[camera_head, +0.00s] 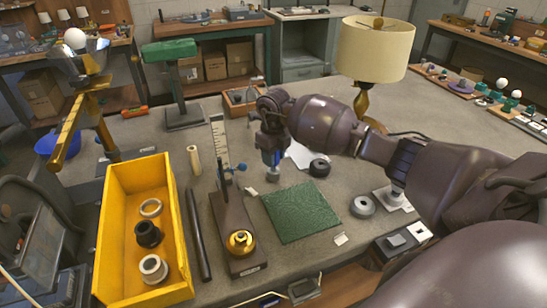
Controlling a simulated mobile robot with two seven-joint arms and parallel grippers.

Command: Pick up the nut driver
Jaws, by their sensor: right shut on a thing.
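My right arm reaches in from the right, and its gripper (271,152) points down above the middle of the bench. It is shut on a slim tool with a blue body, which appears to be the nut driver (272,174). The tool hangs roughly upright, its grey lower end just beyond the green mat's back left corner. The fingers hide part of it, and I cannot tell whether its tip touches the bench. My left gripper is not in view.
A yellow bin (112,215) with several rings stands at the left. A dark rod (198,235) and a wooden fixture (238,225) with a scale lie beside it. The green mat (300,212) is clear. A lamp (375,52) stands behind my arm.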

